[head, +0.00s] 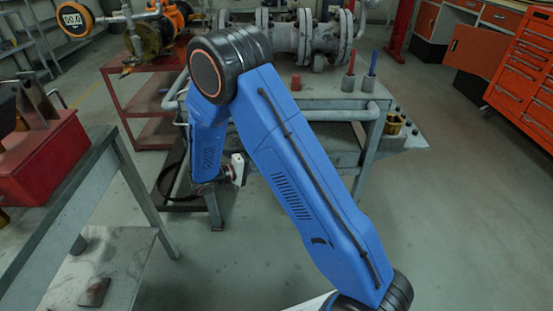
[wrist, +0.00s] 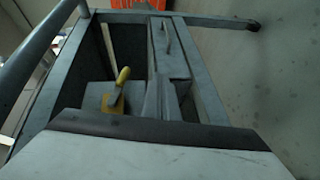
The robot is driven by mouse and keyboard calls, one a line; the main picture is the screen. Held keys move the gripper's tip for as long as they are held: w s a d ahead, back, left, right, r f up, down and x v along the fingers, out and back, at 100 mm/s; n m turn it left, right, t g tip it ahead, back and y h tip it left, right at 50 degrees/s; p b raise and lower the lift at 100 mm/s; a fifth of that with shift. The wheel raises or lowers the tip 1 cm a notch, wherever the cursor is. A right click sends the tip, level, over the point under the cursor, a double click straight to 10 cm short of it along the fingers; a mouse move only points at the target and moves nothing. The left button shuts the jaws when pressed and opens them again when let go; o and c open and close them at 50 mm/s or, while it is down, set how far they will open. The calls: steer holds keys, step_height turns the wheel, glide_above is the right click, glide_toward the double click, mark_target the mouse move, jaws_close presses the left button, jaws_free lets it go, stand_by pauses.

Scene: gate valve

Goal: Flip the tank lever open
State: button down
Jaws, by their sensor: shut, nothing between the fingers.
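My gripper shows in the wrist view as a pale body with a dark front edge along the bottom; a grey wedge (wrist: 165,98) ahead of it looks like its shut fingers, with nothing held. In the head view the arm folds down in front of the grey bench, and the wrist end hangs beside its legs; the fingertips cannot be made out there. I cannot identify the tank or its lever with certainty. A yellow-handled item (wrist: 118,92) lies in the wrist view, left of the grey wedge and apart from it; I cannot tell whether it is a lever or a tool.
The grey bench (head: 330,92) carries flanged pipework (head: 318,38). A red bin (head: 45,155) sits on a table at left. An orange cabinet (head: 525,70) is at right. Floor at right is clear.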

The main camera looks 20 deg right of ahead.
steer(key=s+a+f, duration=0.1)
steer(key=a, duration=0.6)
steer(key=shift+s+a, duration=0.15)
steer(key=shift+a, duration=0.15)
